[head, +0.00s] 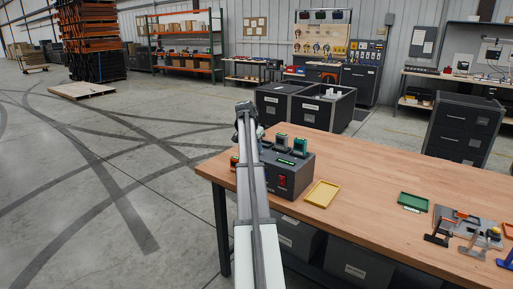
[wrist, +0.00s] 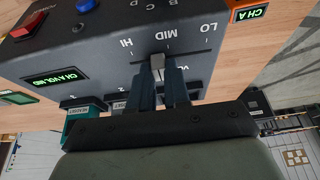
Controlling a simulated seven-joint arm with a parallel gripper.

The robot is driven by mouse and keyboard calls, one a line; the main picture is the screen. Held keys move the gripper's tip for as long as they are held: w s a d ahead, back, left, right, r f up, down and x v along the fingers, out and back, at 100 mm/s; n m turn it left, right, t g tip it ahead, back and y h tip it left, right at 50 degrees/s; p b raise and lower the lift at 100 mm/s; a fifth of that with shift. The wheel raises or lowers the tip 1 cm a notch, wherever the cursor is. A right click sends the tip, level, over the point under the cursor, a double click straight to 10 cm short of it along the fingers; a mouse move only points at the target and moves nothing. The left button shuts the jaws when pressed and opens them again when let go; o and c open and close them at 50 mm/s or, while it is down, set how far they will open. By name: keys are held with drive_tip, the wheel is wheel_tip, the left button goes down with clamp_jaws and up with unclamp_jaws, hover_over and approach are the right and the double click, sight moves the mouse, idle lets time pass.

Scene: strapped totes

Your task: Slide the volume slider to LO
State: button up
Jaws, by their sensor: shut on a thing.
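The volume slider (wrist: 156,66) has a pale grey knob in a dark slot on the dark grey control box (wrist: 100,45). White marks HI, MID and LO run left to right along the slot in the wrist view, with LO at the right. The knob sits near the MID mark. A green display (wrist: 54,80) appears to read CH A VOL MID. My gripper (wrist: 160,76) is shut on the knob, one dark finger on each side. In the head view the control box (head: 291,176) stands on the table; my arm hides the slider and fingers there.
A red switch (wrist: 28,25) and a blue button (wrist: 86,5) are on the box. Teal-green and dark labelled parts stand close beside the fingers. A yellow tray (head: 322,194) and a green tray (head: 413,202) lie on the wooden table (head: 370,175), with bare wood between.

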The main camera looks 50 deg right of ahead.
clamp_jaws()
drive_tip(key=w, duration=0.5)
drive_tip(key=shift+w, duration=0.4)
drive_tip(key=o, duration=0.6)
unclamp_jaws()
drive_tip(key=shift+o, duration=0.2)
drive_tip(key=shift+r, duration=0.15)
drive_tip(key=v, duration=1.3)
drive_tip(key=shift+a+r, duration=0.2)
drive_tip(key=shift+r, duration=0.05)
drive_tip(key=shift+n, duration=0.3)
